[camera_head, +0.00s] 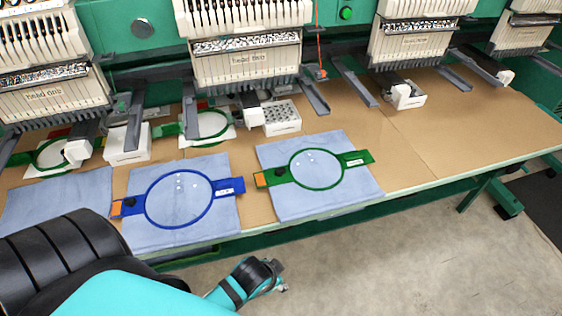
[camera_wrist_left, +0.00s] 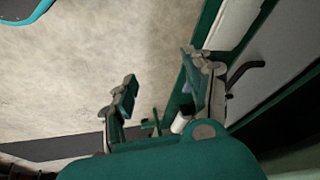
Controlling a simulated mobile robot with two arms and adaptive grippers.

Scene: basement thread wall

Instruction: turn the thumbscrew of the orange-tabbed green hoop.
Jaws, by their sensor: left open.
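The green hoop (camera_head: 316,188) with an orange tab (camera_head: 261,180) at its left end lies flat on a light blue cloth near the table's front edge. Its thumbscrew looks like a small dark knob (camera_head: 280,171) between the tab and the ring. My left gripper (camera_head: 280,278) is low in front of the table, over the floor, well below and apart from the hoop. In the left wrist view its two fingers (camera_wrist_left: 160,98) stand apart with nothing between them. The hoop is not recognisable in that view. My right gripper is not in view.
A blue hoop (camera_head: 147,199) with an orange tab lies on another cloth to the left. Embroidery heads (camera_head: 245,60) hang over the table's back. The brown tabletop (camera_head: 440,140) is mostly clear at right. The green table edge (camera_head: 420,185) lies between my left gripper and the hoop.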

